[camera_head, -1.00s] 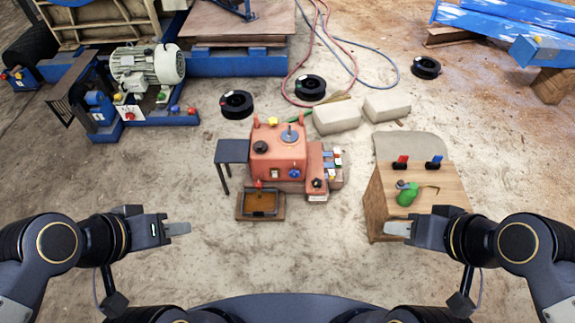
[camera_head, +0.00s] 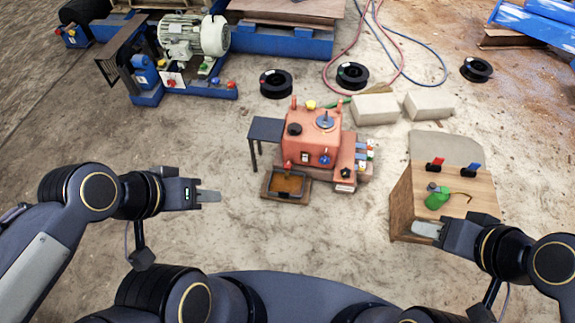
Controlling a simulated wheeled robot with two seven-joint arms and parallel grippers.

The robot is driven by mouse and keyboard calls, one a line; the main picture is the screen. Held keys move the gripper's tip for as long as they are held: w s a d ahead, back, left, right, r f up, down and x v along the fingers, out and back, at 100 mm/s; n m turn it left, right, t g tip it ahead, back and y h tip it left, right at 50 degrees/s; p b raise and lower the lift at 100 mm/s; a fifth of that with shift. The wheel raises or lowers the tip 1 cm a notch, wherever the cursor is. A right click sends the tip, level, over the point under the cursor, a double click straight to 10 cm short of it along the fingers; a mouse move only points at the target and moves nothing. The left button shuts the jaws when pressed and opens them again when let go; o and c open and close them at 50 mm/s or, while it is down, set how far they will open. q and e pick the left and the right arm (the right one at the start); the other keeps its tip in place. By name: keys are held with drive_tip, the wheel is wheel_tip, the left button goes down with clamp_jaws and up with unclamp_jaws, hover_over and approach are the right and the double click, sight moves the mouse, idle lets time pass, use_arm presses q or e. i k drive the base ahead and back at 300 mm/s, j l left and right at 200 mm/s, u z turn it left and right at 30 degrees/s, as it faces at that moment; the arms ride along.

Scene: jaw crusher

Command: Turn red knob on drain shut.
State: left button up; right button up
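A small red knob (camera_head: 287,165) sits low on the front of the orange-red machine (camera_head: 317,133), at the drain above a shallow tray (camera_head: 272,194). It is small, and its exact turn position cannot be made out. My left gripper (camera_head: 208,196) is left of the tray in the picture, apart from the knob, with nothing visible in it. My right gripper (camera_head: 426,229) is by the front of the wooden box, far to the right of the knob. Each gripper's fingers overlap into one grey plate, so their opening cannot be told.
A dark side table (camera_head: 266,129) juts from the machine's left. A wooden box (camera_head: 404,211) at right carries a green can (camera_head: 437,199) and red and blue clips. Pale blocks (camera_head: 375,109) and black reels (camera_head: 276,83) lie behind. Floor between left gripper and tray is clear.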

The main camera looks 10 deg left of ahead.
sight(288, 167)
drive_tip(key=i+j+u, duration=0.25)
drive_tip(key=i+j, duration=0.4)
drive_tip(key=i+j+u, duration=0.2)
drive_tip(key=i+j, duration=0.45)
drive_tip(key=i, duration=0.05)
